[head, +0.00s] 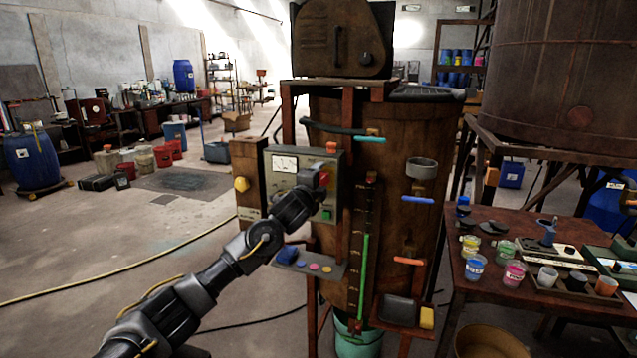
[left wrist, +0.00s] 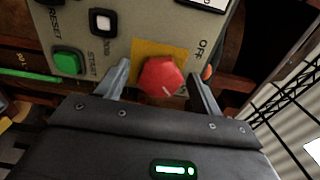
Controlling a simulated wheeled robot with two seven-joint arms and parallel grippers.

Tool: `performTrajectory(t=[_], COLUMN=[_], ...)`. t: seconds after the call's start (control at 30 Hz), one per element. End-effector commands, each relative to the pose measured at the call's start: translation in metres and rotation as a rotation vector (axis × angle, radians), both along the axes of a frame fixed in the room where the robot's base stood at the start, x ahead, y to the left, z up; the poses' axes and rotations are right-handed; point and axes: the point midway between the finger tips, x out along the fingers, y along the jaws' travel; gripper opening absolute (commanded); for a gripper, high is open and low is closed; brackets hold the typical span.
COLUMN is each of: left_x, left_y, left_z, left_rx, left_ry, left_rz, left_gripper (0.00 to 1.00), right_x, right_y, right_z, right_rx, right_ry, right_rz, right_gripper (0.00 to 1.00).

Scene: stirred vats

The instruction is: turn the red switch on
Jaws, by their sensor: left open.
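The red switch (left wrist: 162,78) is a faceted red knob on a yellow square plate on the grey control panel (head: 280,178). An "OFF" label is printed beside it. A bit of its red shows past my gripper in the head view (head: 324,177). My left gripper (left wrist: 163,92) is open, with one finger on each side of the knob; I cannot tell whether either finger touches it. In the head view my left gripper (head: 318,184) covers much of the panel's right half. My right gripper is in neither view.
A green START button (left wrist: 67,61) and a white button (left wrist: 103,22) sit left of the knob in the wrist view. The panel is in front of a rusty vat (head: 400,240). A table (head: 480,220) with several paint jars stands at right. A yellow hose (head: 110,268) crosses the floor.

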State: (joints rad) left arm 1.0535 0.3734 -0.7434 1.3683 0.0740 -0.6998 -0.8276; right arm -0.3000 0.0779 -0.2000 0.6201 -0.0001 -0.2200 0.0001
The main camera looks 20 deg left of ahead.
Motion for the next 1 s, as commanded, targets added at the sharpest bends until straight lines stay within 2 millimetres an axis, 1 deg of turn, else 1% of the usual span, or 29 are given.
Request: performTrajectory(t=[0.17,0.27,0.6,0.7,0.83,1.0], left_x=[-0.005,-0.016,-0.077,-0.091,-0.103,-0.108], left_y=[0.001,0.001,0.005,0.006,0.007,0.007], left_z=[-0.001,-0.002,-0.002,-0.001,-0.001,0.000], left_rx=[-0.001,-0.001,0.000,-0.001,-0.001,0.000], left_ry=[-0.001,-0.002,-0.001,-0.002,0.000,0.000], left_rz=[0.000,-0.002,-0.001,-0.002,0.000,0.000], left_gripper=[0.67,0.67,0.67,0.67,0.67,0.67], right_x=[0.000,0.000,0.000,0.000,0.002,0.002], right_y=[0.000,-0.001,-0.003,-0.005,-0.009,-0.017], right_z=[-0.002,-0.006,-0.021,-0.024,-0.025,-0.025], right_rx=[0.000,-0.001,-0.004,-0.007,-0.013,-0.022], right_ry=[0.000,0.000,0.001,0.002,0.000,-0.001], right_rz=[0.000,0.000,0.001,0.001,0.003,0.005], right_gripper=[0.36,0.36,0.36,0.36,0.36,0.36])
